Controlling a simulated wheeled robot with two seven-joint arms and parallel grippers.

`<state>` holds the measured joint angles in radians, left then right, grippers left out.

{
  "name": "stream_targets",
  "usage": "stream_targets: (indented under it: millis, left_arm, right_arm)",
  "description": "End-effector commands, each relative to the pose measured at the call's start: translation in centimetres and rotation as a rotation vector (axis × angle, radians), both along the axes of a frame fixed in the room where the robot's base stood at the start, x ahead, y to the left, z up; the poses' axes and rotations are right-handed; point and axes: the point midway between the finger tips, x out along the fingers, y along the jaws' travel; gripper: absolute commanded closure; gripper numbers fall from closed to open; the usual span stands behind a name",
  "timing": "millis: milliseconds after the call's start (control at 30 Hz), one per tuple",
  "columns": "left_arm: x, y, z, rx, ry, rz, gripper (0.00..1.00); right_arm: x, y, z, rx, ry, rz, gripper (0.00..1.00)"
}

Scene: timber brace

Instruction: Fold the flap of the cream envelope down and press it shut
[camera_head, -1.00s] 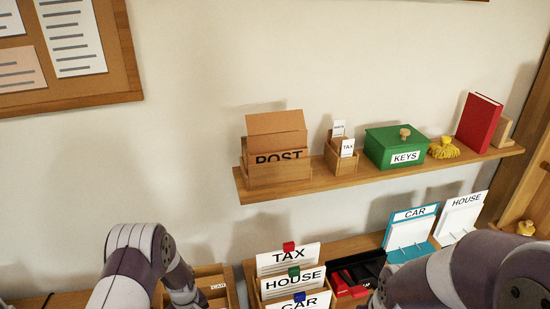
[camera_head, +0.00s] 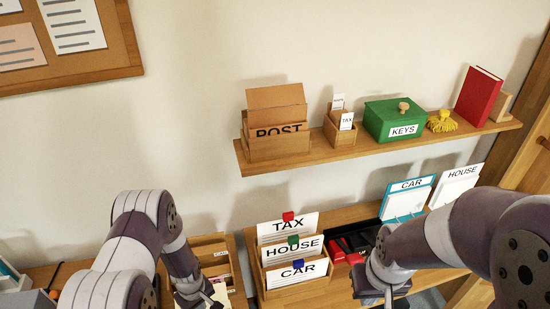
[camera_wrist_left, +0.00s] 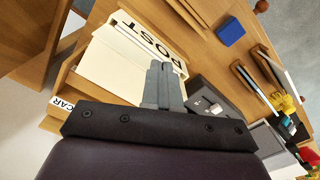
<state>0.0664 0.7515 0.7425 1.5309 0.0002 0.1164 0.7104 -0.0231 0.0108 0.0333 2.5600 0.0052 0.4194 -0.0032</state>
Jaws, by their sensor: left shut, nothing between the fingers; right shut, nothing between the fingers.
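In the head view a cream edge (camera_head: 217,289) shows beside my left gripper (camera_head: 207,298), low in the picture. My right gripper (camera_head: 383,298) is shut and empty at the bottom edge, in front of the black tray.
A wooden rack (camera_head: 262,284) holds TAX, HOUSE and CAR cards between my grippers. A black tray (camera_head: 352,240) with red items and a blue CAR board (camera_head: 407,199) stand to the right. The wall shelf (camera_head: 370,148) holds the POST box and green KEYS box (camera_head: 394,117).

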Motion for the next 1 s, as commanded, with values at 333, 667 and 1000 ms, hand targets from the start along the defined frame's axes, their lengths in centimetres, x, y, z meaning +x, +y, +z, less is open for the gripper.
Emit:
stream_targets:
  millis: [333, 667, 1000]
  left_arm:
    - [-1.0, -0.3, 0.4, 0.0, 0.0, 0.0, 1.0]
    - [-1.0, -0.3, 3.9, 0.0, 0.0, 0.0, 1.0]
    - [-1.0, -0.3, 5.2, 0.0, 0.0, 0.0, 1.0]
  right_arm:
    - [0.0, 0.0, 0.7, 0.0, 0.0, 0.0, 1.0]
    - [0.0, 0.0, 3.6, 0.0, 0.0, 0.0, 1.0]
    - [0.0, 0.0, 4.4, 0.0, 0.0, 0.0, 1.0]
